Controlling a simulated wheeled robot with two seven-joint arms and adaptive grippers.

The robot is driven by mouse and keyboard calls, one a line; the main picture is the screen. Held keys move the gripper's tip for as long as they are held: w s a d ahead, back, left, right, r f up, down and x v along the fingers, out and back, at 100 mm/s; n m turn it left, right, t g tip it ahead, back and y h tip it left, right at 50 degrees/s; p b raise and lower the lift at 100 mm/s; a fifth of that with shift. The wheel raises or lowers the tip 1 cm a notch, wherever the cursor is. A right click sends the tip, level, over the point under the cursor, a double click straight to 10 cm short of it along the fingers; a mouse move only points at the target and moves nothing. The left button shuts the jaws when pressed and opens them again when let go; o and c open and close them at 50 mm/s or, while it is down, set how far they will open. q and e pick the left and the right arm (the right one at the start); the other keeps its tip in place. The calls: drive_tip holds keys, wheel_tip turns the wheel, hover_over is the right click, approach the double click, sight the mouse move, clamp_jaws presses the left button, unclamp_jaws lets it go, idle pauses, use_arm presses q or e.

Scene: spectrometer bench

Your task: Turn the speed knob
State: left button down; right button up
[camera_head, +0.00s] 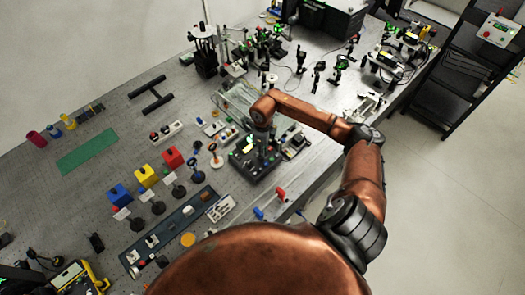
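A dark control box (258,174) with small coloured parts on top sits near the front edge of the bench, in the middle of the view. My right arm reaches in from the right, and my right gripper (262,148) points down over this box, at or just above its top. The gripper's fingers are small and dark against the box, so I cannot tell whether they are open or touch anything. The speed knob cannot be made out; the gripper may cover it. My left gripper is not in view.
Red (172,157), yellow (146,176) and blue (119,194) blocks stand left of the box. A long dark tray (176,228) lies in front of them. A green mat (87,152) lies at left. Optical parts crowd the back. A small device (293,142) stands close right of the box.

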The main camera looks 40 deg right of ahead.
drive_tip(key=shift+c, duration=0.4)
clamp_jaws()
drive_tip(key=shift+f+n+b, duration=0.1)
drive_tip(key=shift+n+b, duration=0.5)
drive_tip(key=shift+b, duration=0.25)
drive_tip(key=n+b, duration=0.2)
drive_tip(key=b, duration=0.1)
drive_tip(key=shift+n, duration=0.4)
drive_tip(key=shift+n+b, duration=1.75)
drive_tip(key=shift+n, duration=0.05)
drive_tip(key=shift+r, duration=0.2)
drive_tip(key=shift+o, duration=0.4)
unclamp_jaws()
